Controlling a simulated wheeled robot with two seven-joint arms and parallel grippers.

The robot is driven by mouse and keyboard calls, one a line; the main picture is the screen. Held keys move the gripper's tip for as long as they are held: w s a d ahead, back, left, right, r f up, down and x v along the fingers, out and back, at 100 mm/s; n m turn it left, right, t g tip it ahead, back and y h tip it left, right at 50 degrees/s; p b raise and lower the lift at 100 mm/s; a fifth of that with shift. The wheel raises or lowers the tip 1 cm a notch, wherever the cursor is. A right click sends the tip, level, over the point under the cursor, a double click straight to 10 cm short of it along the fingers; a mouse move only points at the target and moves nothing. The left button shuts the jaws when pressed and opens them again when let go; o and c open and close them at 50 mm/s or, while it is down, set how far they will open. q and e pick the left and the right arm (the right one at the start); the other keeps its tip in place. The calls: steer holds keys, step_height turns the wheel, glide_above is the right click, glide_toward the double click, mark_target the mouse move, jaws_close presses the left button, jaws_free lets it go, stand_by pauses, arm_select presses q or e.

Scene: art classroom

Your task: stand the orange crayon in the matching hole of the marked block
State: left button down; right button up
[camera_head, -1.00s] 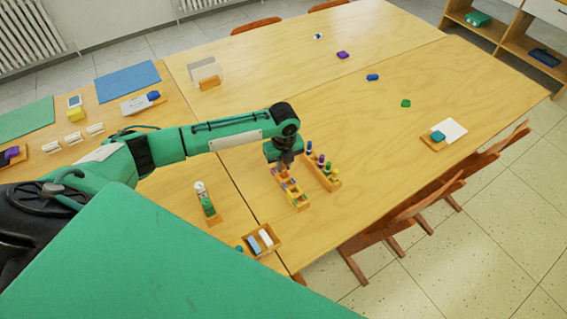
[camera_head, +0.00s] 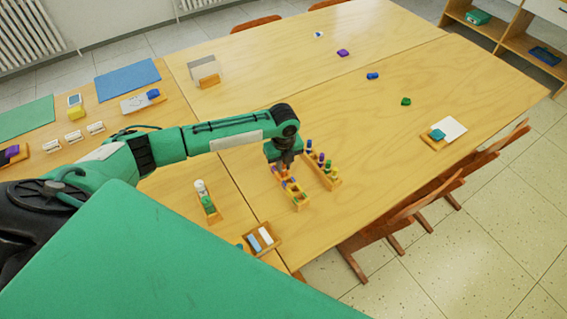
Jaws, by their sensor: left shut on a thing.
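My left gripper (camera_head: 286,165) points down over the far end of a narrow wooden block (camera_head: 301,207) with several coloured crayons or marks along it. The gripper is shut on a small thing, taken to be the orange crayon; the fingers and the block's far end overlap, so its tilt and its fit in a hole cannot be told. A second wooden block (camera_head: 334,186) with several upright coloured crayons stands close beside it on the right. Which block is marked is too small to read. My right gripper is not in view.
A wooden tray (camera_head: 275,247) with blue and white pieces and a holder (camera_head: 214,217) with white and green items stand nearer. Loose purple (camera_head: 343,53), blue (camera_head: 372,76) and green (camera_head: 406,101) pieces lie far off.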

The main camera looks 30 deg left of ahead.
arm_select(q)
steer(key=shift+f, duration=0.3)
stand_by(0.5)
steer(key=c, duration=1.3)
jaws_free()
steer(key=shift+o, duration=1.1)
steer(key=shift+r+p, duration=0.15)
steer(key=shift+p, duration=0.15)
steer(key=shift+r+p, duration=2.9)
steer(key=shift+p, duration=0.15)
